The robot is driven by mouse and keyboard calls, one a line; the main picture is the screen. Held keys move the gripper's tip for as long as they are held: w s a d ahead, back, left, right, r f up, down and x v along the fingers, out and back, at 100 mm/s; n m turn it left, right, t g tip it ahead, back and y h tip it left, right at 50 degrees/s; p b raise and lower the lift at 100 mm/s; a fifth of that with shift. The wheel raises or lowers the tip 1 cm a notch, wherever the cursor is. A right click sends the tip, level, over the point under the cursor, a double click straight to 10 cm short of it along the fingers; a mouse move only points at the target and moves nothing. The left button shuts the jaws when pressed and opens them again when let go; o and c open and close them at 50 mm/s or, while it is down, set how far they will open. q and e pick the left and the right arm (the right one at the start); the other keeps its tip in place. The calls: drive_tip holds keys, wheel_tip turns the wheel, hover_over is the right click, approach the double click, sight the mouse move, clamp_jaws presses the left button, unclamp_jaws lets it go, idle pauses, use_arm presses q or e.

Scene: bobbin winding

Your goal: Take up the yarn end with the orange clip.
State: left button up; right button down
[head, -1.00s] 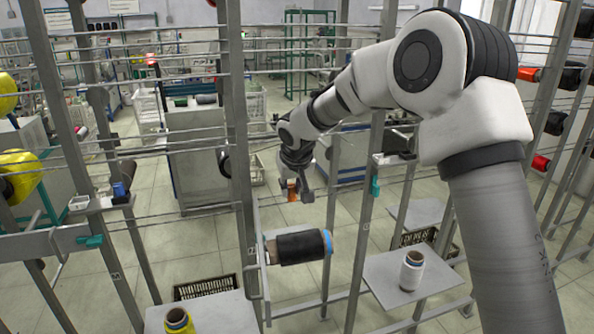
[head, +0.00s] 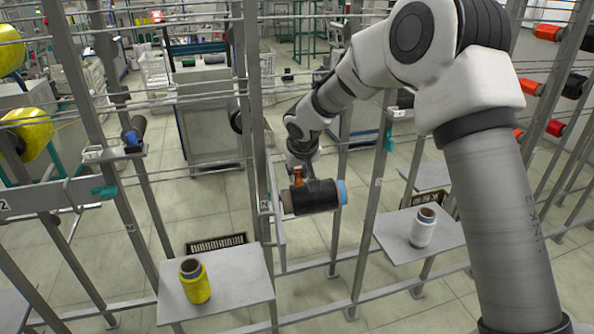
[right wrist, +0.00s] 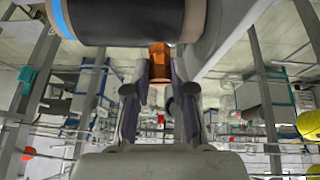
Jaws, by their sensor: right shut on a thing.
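The orange clip (head: 298,174) is between the fingers of my right gripper (head: 303,177), just behind and above a black yarn bobbin (head: 314,196). In the right wrist view the orange clip (right wrist: 159,62) sits between the two fingers (right wrist: 160,88), and the gripper is shut on it. The black bobbin (right wrist: 125,18) with a blue end ring (right wrist: 60,18) lies across the top there, close to the clip. I cannot make out the yarn end at the clip. My left gripper is not in view.
A yellow yarn cone (head: 195,284) stands on a grey shelf (head: 235,290) at the lower left. A white cone (head: 423,230) stands on another shelf (head: 395,246) at the right. Metal posts (head: 257,120) and thin rails surround my right arm.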

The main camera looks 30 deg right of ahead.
drive_tip(key=shift+d+f, duration=0.2)
drive_tip(key=shift+a+r, duration=0.2)
drive_tip(key=shift+a, duration=0.15)
drive_tip(key=shift+d, duration=0.1)
drive_tip(key=shift+d+f, duration=0.1)
drive_tip(key=shift+f, duration=0.05)
drive_tip(key=shift+f, duration=0.1)
drive_tip(key=shift+f+b, duration=0.25)
drive_tip(key=shift+b, duration=0.25)
drive_tip(key=shift+r, duration=0.15)
drive_tip(key=r+p, duration=0.1)
drive_tip(key=r, duration=0.1)
drive_tip(key=r+p, duration=0.3)
drive_tip(key=shift+a+r, duration=0.3)
drive_tip(key=shift+r, duration=0.1)
